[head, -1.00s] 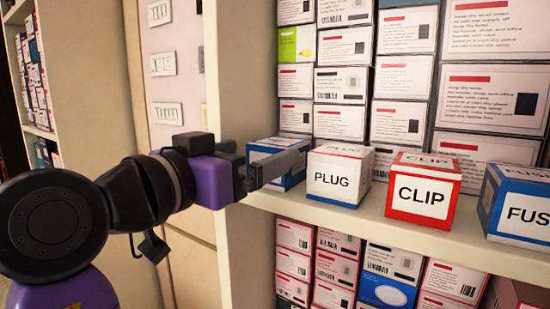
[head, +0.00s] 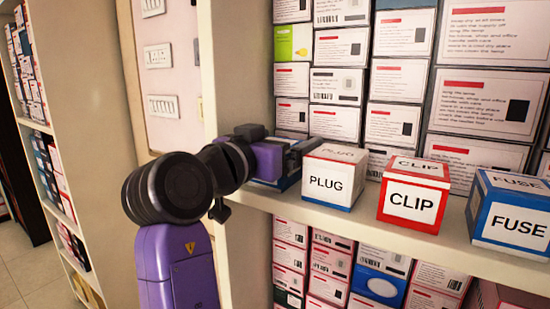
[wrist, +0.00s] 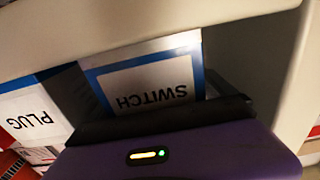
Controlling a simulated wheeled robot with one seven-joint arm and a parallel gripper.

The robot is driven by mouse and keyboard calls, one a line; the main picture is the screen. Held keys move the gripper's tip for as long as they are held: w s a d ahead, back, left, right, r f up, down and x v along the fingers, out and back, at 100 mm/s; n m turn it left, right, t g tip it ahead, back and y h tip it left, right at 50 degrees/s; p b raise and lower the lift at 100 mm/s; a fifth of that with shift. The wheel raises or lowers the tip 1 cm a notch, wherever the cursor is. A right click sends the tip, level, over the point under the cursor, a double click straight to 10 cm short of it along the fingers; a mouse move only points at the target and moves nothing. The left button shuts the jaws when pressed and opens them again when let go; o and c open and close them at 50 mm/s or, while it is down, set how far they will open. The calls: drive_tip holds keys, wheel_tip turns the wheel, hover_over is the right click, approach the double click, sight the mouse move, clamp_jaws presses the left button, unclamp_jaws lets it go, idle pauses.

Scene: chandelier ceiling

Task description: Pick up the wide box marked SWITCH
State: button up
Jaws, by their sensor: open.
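The SWITCH box (wrist: 150,86) is white with a blue edge, its lettering upside down in the wrist view. It sits at the left end of the shelf, left of the PLUG box (head: 335,176). In the head view my arm and gripper hide most of it. My gripper (head: 292,157) is at this box, over the shelf's left end. In the wrist view my open gripper (wrist: 152,88) has a dark finger along each side of the box. I cannot tell whether the fingers touch it.
The PLUG box stands close on the right, then a red CLIP box (head: 414,195) and a blue FUSE box (head: 512,212). Stacked cartons (head: 400,85) fill the back. A cream upright panel (head: 238,75) bounds the shelf on the left.

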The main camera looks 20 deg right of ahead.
drive_tip(key=c, duration=1.5)
drive_tip(key=shift+c, duration=0.2)
drive_tip(key=shift+a+r, duration=0.1)
